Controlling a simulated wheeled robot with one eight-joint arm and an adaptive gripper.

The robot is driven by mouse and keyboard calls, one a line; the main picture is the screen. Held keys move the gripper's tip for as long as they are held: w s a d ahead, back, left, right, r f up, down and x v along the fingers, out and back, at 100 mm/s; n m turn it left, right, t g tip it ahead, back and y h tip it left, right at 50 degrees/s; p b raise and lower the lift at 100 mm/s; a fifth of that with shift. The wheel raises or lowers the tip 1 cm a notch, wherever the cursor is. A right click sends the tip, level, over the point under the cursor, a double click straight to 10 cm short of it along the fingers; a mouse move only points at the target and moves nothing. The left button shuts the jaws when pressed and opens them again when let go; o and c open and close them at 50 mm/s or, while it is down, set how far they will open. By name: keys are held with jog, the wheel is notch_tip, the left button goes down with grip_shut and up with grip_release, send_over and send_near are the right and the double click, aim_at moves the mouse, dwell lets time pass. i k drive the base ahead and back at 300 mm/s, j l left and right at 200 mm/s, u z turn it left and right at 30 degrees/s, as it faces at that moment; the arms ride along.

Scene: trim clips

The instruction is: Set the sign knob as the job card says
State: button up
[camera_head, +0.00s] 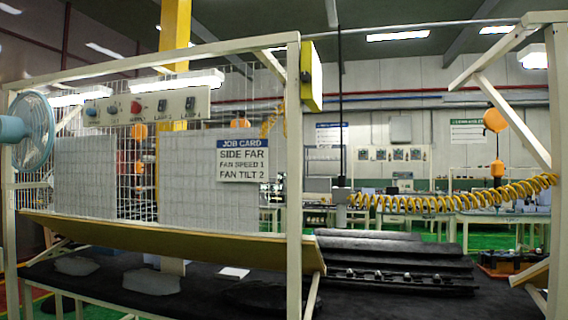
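The job card (243,162) hangs on the right of the wire-mesh frame. It reads "SIDE FAR", "FAN SPEED 1", "FAN TILT 2"; I read no line naming a sign. A beige control panel (174,106) is fixed high on the mesh. It bears a blue knob (91,111), a red knob (135,106) and several grey controls. Its labels are small; one on the right looks like "LAMP". I cannot tell which control is the sign knob, or its setting. A light-blue fan (34,130) is at the left edge. My gripper is not in view.
A cream frame post (293,150) stands right of the card. A tilted shelf (150,243) runs below the mesh above a dark bench surface (110,290). Stacked dark trim strips (395,262) lie right. A coiled yellow hose (455,200) hangs at right.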

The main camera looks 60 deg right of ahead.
aim_at(305, 77)
jog(key=z, duration=1.45)
